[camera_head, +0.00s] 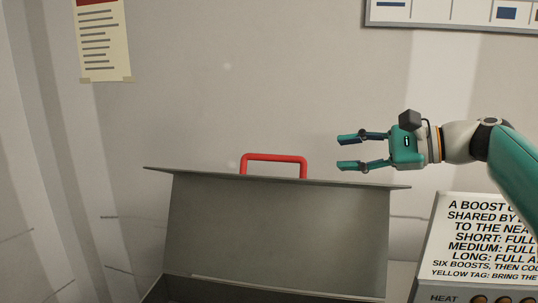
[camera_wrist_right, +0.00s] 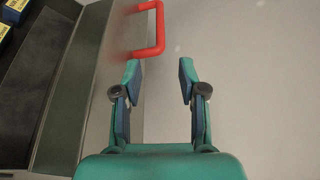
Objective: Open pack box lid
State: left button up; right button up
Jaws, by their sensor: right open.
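The pack box is grey, and its lid (camera_head: 280,230) stands raised, tilted up at the back of the box in the head view. A red handle (camera_head: 274,158) sticks up beyond the lid's top edge. My right gripper (camera_head: 350,152) is open and empty, to the right of the handle and above the lid's right end. In the right wrist view the handle (camera_wrist_right: 158,28) is ahead and to the left of the open fingers (camera_wrist_right: 158,75), apart from them. The lid (camera_wrist_right: 85,90) also shows there on the left. My left gripper is not in view.
A white instruction panel (camera_head: 485,240) with knobs stands right of the box. A paper notice (camera_head: 103,40) and a board (camera_head: 455,14) hang on the wall. Yellow-labelled items (camera_wrist_right: 12,10) show at the wrist view's upper left. The space around my right gripper is free.

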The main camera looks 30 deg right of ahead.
aim_at(285, 157)
jog(key=p+x, duration=0.2)
jog(key=x, duration=1.4)
jog(key=shift+w+a, duration=0.15)
jog(key=shift+a, duration=0.05)
grip_shut()
